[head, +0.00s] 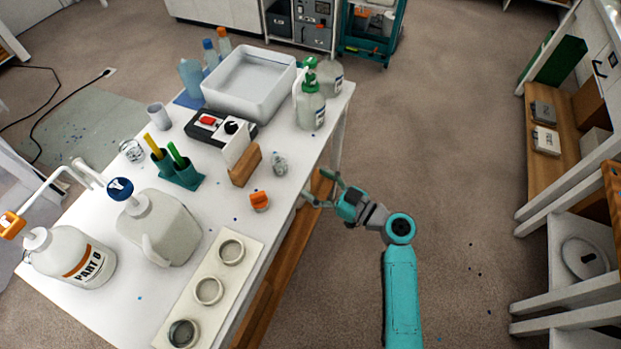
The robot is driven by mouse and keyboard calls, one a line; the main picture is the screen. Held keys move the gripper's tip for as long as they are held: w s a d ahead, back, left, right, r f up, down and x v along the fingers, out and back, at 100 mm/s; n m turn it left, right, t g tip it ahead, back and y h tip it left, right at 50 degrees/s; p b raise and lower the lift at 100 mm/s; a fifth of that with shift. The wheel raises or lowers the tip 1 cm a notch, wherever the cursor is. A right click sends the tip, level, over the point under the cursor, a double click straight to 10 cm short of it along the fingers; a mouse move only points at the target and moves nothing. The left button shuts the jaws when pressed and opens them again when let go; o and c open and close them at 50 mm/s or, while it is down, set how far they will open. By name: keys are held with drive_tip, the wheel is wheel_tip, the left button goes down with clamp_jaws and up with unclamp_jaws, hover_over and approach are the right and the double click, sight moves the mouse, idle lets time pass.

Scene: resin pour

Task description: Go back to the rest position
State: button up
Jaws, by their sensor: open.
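My gripper (322,190) is at the end of my teal arm, just beyond the right edge of the white table (205,200). Its fingers are spread open, and I see nothing between them. It looks apart from the small clear bottle (280,163) and the orange-capped item (259,201) near the table edge. My arm comes up from the bottom of the head view over the bare floor. Whether the fingertips overlap the table edge in height I cannot tell.
Carpet (455,180) is free to the right; shelves (555,140) stand far right.

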idle(0.5)
drive_tip(key=s+d+f+m+t+h, duration=0.2)
drive_tip(key=s+d+f+m+h, duration=0.35)
drive_tip(key=s+f, duration=0.45)
drive_tip(key=s+d+f+m+h, duration=0.1)
drive_tip(key=s+d+m+h, duration=0.15)
drive_tip(key=s, duration=0.35)
drive_tip(key=s+d+f+m+h, duration=0.2)
drive_tip(key=s+d+h, duration=0.15)
drive_tip(key=s, duration=0.35)
drive_tip(key=s+d+r+t+h, duration=0.1)
drive_tip(key=s+d+r+h, duration=0.1)
drive_tip(key=s+r, duration=0.6)
drive_tip(key=s+d+r+m+t+h, duration=0.1)
drive_tip(key=s+d+r+t, duration=0.1)
drive_tip(key=s+d+r, duration=0.3)
drive_tip(key=s+r, duration=0.4)
drive_tip(key=s, duration=0.1)
drive_tip(key=shift+r+m+h, duration=0.15)
drive_tip(key=shift+m+h, duration=0.15)
drive_tip(key=shift+h, duration=0.05)
drive_tip(key=shift+d, duration=0.1)
